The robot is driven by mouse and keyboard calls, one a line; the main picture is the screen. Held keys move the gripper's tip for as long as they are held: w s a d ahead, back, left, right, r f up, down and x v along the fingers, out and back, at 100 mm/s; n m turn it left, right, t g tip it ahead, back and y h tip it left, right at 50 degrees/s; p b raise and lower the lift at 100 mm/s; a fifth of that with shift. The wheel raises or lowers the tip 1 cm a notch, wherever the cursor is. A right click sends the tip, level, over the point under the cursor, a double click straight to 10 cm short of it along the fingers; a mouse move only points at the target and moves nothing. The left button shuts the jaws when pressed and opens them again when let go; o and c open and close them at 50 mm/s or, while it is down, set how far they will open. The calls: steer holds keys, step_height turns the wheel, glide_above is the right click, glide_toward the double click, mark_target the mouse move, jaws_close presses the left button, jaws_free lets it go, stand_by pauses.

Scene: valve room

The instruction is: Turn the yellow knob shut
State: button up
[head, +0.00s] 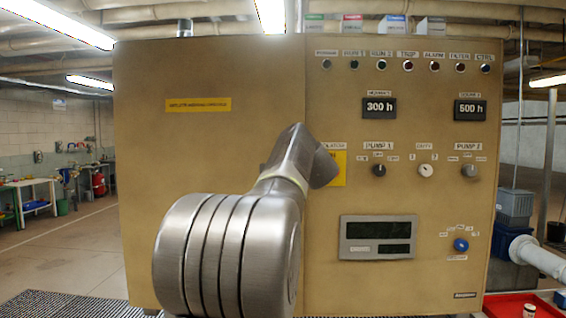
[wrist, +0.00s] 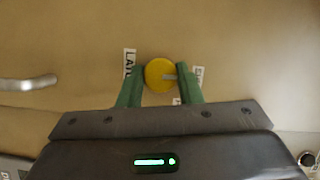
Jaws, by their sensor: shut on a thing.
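The yellow knob (wrist: 158,69) sits on the tan panel in the wrist view, round, with a grey pointer mark toward its right side. My gripper (wrist: 160,74) has its two green fingers on the left and right of the knob, shut on it. White labels stand beside the knob; the left one (wrist: 129,62) is partly readable, and the right one is partly covered by a finger. In the head view my arm hides the knob and my gripper.
The tan cabinet (head: 212,150) fills the head view. Its right side carries black, white and blue knobs (head: 461,245), indicator lamps, two hour counters and a display (head: 378,237). A metal handle (wrist: 28,84) is left in the wrist view. A white pipe (head: 538,257) is at right.

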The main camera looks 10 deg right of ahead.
steer(key=o, duration=1)
steer(key=s+b, duration=0.1)
steer(key=s, duration=0.3)
steer(key=s+d+b, duration=0.1)
steer(key=s, duration=0.4)
steer(key=s+b, duration=0.2)
steer(key=s, duration=0.2)
steer(key=shift+s+d+r, duration=0.2)
steer(key=shift+s+r, duration=0.05)
steer(key=shift+s, duration=0.1)
steer(key=shift+w, duration=0.15)
